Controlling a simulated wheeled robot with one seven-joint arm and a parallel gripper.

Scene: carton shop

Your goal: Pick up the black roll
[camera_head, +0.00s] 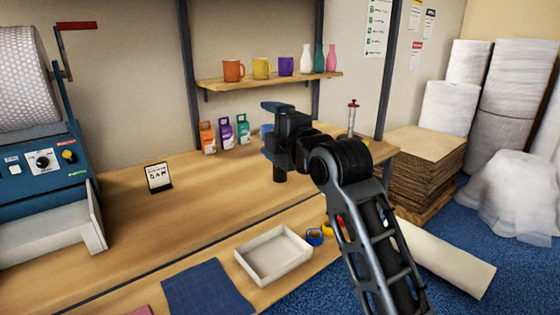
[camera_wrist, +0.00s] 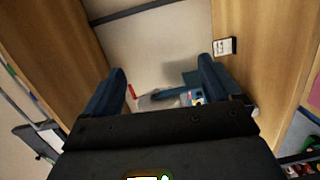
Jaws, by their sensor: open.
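I cannot make out a black roll in either view. In the head view a blue tape roll (camera_head: 314,237) and a yellow one (camera_head: 328,231) stand right of the white tray (camera_head: 272,256), with something red beside them partly behind my arm. My gripper (camera_head: 268,119) is raised above the bench, pointing left, clear of the rolls. In the wrist view my gripper (camera_wrist: 156,88) has its two blue fingers wide apart, with nothing between them.
The bench (camera_head: 130,225) holds a small sign (camera_head: 158,177), several small cartons (camera_head: 225,133) and a blue cloth (camera_head: 208,289). A wrapping machine (camera_head: 40,160) stands left. A shelf (camera_head: 270,81) holds mugs and vases. Stacked cardboard (camera_head: 425,160) is at right.

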